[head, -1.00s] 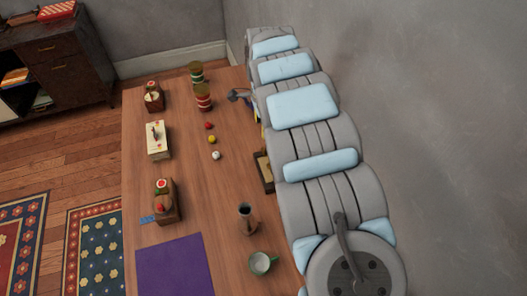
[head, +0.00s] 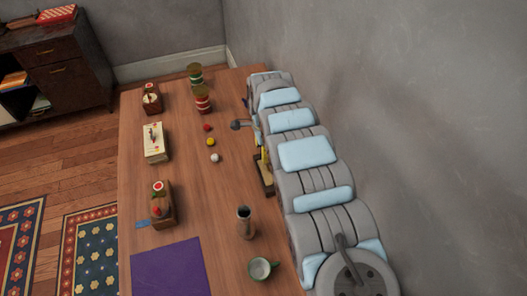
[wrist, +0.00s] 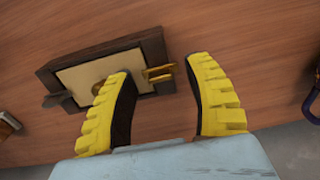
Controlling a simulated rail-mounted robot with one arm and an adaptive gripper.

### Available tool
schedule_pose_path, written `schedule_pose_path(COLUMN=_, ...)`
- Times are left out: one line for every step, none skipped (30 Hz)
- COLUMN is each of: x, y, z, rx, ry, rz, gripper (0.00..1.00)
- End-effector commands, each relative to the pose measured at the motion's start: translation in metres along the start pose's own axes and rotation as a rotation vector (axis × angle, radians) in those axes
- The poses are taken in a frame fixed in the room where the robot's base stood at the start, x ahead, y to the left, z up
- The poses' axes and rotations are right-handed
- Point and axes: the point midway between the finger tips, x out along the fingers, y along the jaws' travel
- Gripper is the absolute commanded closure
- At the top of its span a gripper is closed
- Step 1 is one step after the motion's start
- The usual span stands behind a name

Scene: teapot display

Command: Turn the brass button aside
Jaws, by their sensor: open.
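The brass button (wrist: 159,73) sits at the right edge of a dark wooden frame with a cream panel (wrist: 100,49) in the wrist view. A round brass-coloured knob (wrist: 98,86) shows on the panel, partly behind the left finger. My gripper (wrist: 167,68) is open and empty. In the picture its yellow fingertips lie on either side of the button; I cannot tell whether either touches it. In the head view, the wooden frame (head: 264,188) lies on the table's right side beneath my gripper (head: 264,162), and the button cannot be made out.
Red, yellow and white balls (head: 211,142) lie left of the gripper. Two tins (head: 202,99) stand farther back. A dark vase (head: 244,222) and a green mug (head: 262,268) stand nearer. Small boxes (head: 161,208) line the left side. A wall is close on the right.

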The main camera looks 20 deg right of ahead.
Motion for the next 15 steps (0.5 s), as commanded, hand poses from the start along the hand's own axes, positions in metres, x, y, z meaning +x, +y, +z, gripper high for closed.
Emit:
schedule_pose_path(x=0.0017, y=0.0002, z=0.0, rx=0.0, ry=0.0, rz=0.0, gripper=0.48)
schedule_pose_path(x=0.0021, y=0.0003, z=0.0, rx=0.0, ry=0.0, rz=0.001, gripper=0.48)
schedule_pose_path(x=0.0023, y=0.0002, z=0.0, rx=0.0, ry=0.0, rz=0.0, gripper=0.48)
schedule_pose_path(x=0.0024, y=0.0003, z=0.0, rx=0.0, ry=0.0, rz=0.001, gripper=0.48)
schedule_pose_path(x=0.0023, y=0.0003, z=0.0, rx=0.0, ry=0.0, rz=0.001, gripper=0.48)
schedule_pose_path(x=0.0023, y=0.0002, z=0.0, rx=0.0, ry=0.0, rz=0.0, gripper=0.48)
schedule_pose_path(x=0.0022, y=0.0002, z=0.0, rx=0.0, ry=0.0, rz=0.0, gripper=0.48)
schedule_pose_path(x=0.0021, y=0.0002, z=0.0001, rx=0.0, ry=0.0, rz=0.0, gripper=0.48)
schedule_pose_path(x=0.0021, y=0.0001, z=0.0001, rx=0.0, ry=0.0, rz=0.0, gripper=0.48)
schedule_pose_path(x=0.0021, y=0.0001, z=0.0001, rx=0.0, ry=0.0, rz=0.0, gripper=0.5)
schedule_pose_path(x=0.0021, y=0.0001, z=0.0001, rx=0.0, ry=-0.001, rz=0.0, gripper=0.59)
schedule_pose_path(x=0.0021, y=0.0001, z=0.0001, rx=0.0, ry=-0.001, rz=0.0, gripper=0.71)
schedule_pose_path(x=0.0021, y=0.0001, z=0.0002, rx=0.0, ry=-0.001, rz=0.0, gripper=0.79)
schedule_pose_path(x=0.0022, y=0.0002, z=0.0002, rx=0.0, ry=-0.001, rz=0.0, gripper=0.88)
schedule_pose_path(x=0.0022, y=0.0001, z=0.0002, rx=0.0, ry=-0.001, rz=0.0, gripper=0.99)
